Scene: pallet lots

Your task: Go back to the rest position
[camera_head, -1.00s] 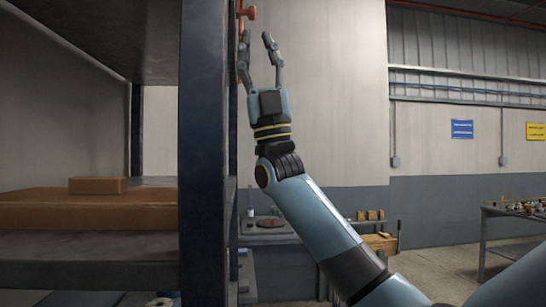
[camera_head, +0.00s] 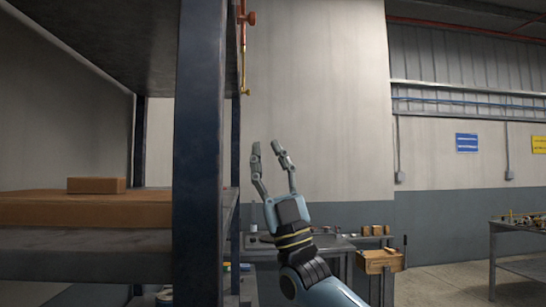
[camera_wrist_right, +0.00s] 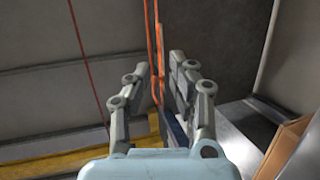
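My right gripper (camera_head: 267,149) points up in the head view, just right of the blue shelf post. Its two fingers are apart with nothing between them. The right wrist view also shows its fingers (camera_wrist_right: 158,62) spread and empty. My left gripper is not in the head view.
A dark blue shelf post (camera_head: 199,150) stands close on the left. A shelf holds a large flat brown box (camera_head: 90,210) with a small brown box (camera_head: 96,185) on it. Behind my arm is a workbench (camera_head: 335,243) with a wooden crate (camera_head: 380,261). Another table (camera_head: 522,226) stands at the right.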

